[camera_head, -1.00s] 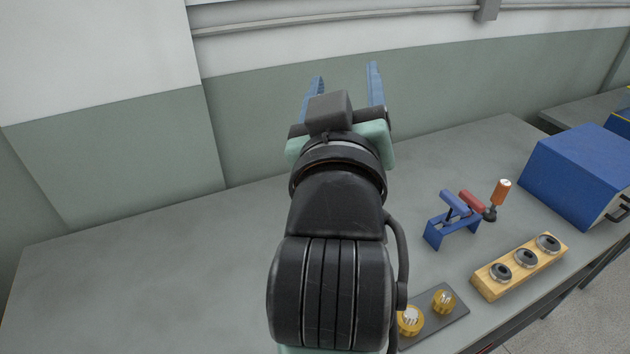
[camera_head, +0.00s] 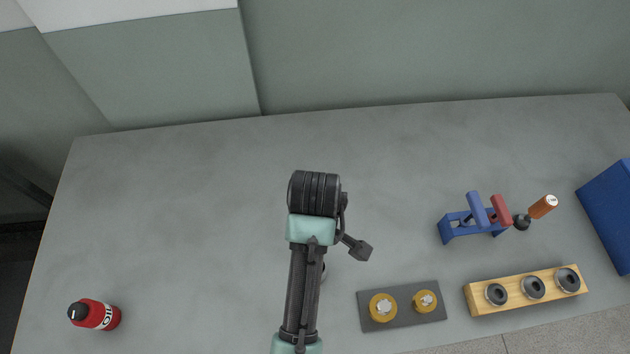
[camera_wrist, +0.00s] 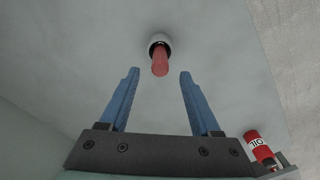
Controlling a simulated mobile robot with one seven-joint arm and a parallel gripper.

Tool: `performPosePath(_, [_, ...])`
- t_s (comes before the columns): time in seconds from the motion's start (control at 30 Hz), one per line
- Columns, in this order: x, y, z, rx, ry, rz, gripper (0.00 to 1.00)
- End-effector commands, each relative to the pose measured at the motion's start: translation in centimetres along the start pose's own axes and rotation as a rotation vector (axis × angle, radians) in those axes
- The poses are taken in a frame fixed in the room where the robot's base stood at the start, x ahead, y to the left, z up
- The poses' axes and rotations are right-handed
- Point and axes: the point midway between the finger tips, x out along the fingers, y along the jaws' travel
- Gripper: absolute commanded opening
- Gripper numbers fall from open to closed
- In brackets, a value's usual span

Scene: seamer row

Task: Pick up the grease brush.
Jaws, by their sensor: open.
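In the wrist view a red handle (camera_wrist: 160,64), which looks like the grease brush, stands up out of a small round pale pot (camera_wrist: 158,40) with a dark mouth. The brush's lower end is hidden in the pot. My gripper (camera_wrist: 158,74) is open and empty, its two blue fingers apart. The handle lies between and just beyond the fingertips in the picture; nothing shows them touching it. In the head view my arm hides the gripper and nearly all of the pot, of which only a small dark and pale edge (camera_head: 323,270) shows.
A red oil bottle (camera_head: 100,315) lies or stands at the front left. To the right are a grey plate (camera_head: 402,312) with two brass parts, a wooden block (camera_head: 515,303) with rings, a blue rack (camera_head: 460,234) with handled tools, an orange-handled tool (camera_head: 543,207) and a blue box (camera_head: 610,212).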

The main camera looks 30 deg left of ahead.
Motion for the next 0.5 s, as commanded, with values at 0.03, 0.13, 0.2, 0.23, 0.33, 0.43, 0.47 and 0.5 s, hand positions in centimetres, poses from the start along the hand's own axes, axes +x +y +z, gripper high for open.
performPosePath(0.03, [0.7,-0.1,0.1,0.001,-0.002,-0.004,0.64])
performPosePath(0.13, [1.7,0.0,0.0,0.001,0.0,-0.001,0.64])
performPosePath(0.2, [2.0,0.0,0.0,0.001,0.0,0.001,0.64])
performPosePath(0.23, [2.2,0.0,0.0,0.001,0.001,0.002,0.64])
performPosePath(0.33, [2.9,-0.1,0.1,0.002,-0.001,-0.001,0.64])
performPosePath(0.43, [4.3,-0.3,0.3,0.001,-0.002,-0.003,0.64])
performPosePath(0.47, [4.7,-0.3,0.3,0.001,-0.002,-0.003,0.64])
performPosePath(0.5, [5.4,-0.3,0.3,0.001,-0.002,-0.002,0.64])
